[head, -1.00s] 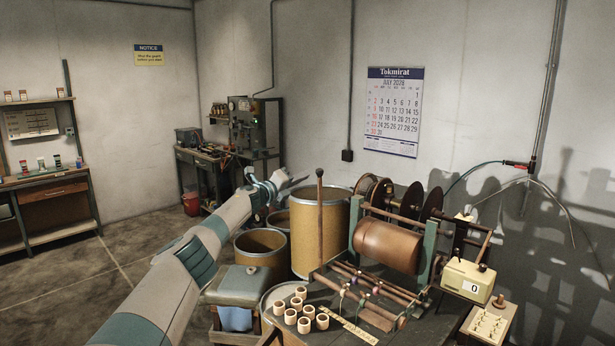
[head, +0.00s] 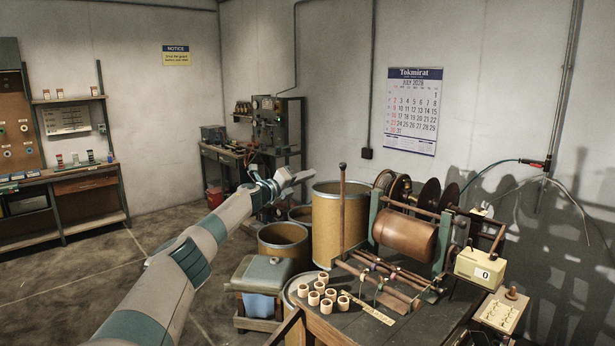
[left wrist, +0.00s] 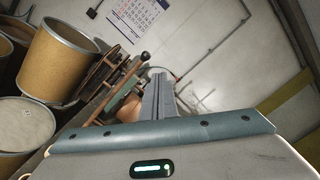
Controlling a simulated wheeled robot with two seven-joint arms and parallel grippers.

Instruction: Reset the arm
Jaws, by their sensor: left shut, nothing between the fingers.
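My left arm reaches in from the lower left in the head view. Its gripper (head: 306,176) is raised in the air in front of the back wall, near the tall tan drum. In the left wrist view the two fingers (left wrist: 158,98) lie together, shut and empty. The winding machine with its copper-brown roller (head: 404,240) stands on the workbench (head: 350,328) to the right, apart from the gripper. The roller also shows partly behind the fingers in the left wrist view (left wrist: 125,108). My right gripper is not in view.
A tall tan drum (head: 328,225) and a lower drum (head: 284,240) stand left of the bench. A grey stool (head: 262,275) is in front of them. Open floor lies at left.

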